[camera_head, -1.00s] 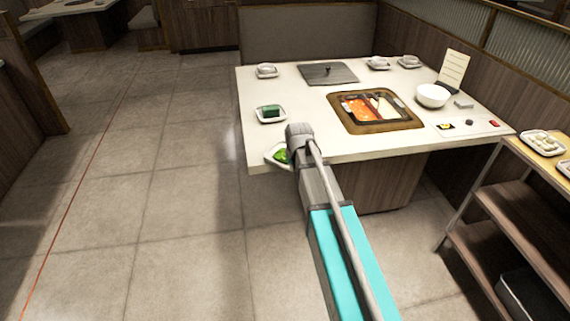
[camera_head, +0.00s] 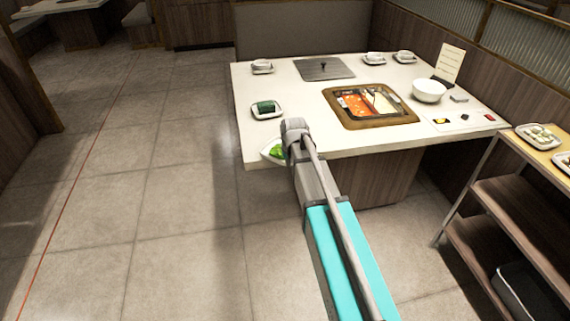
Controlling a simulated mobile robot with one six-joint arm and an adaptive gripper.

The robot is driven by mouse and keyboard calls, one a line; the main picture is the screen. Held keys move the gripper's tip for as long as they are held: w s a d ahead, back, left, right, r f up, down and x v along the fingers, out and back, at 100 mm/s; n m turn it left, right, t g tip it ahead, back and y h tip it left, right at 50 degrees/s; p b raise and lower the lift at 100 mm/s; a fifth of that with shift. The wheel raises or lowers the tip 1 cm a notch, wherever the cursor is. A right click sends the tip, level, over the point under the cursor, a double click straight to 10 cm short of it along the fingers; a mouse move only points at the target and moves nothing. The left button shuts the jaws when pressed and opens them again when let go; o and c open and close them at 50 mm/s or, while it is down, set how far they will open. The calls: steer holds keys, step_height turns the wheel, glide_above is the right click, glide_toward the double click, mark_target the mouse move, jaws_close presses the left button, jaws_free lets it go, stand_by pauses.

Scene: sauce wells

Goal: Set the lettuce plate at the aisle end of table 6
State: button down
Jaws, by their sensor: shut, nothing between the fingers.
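The lettuce plate (camera_head: 270,152), a white dish with green leaves, is at the near left corner of the white table (camera_head: 340,147), by the walkway. Its right part is hidden behind the end of my arm. My gripper (camera_head: 297,131) is at that arm end, in front of and just right of the plate in the picture. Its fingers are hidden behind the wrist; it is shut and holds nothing. I cannot tell how far it is from the plate.
A dish with a dark green item (camera_head: 265,108) lies just behind the plate. A grill pan (camera_head: 370,105) is set in the table, with a white bowl (camera_head: 429,91) to its right. A shelf cart (camera_head: 520,210) stands at right. The floor at left (camera_head: 130,200) is clear.

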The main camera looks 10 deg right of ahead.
mark_target(272, 151)
steer(key=w+f+b, duration=0.6)
steer(key=f+b, duration=0.1)
steer(key=f, duration=0.1)
steer(key=shift+w+b, duration=0.25)
steer(key=shift+b, duration=0.1)
stand_by(0.5)
steer(key=shift+f, duration=0.1)
steer(key=w, duration=0.8)
steer(key=shift+w, duration=0.15)
stand_by(0.3)
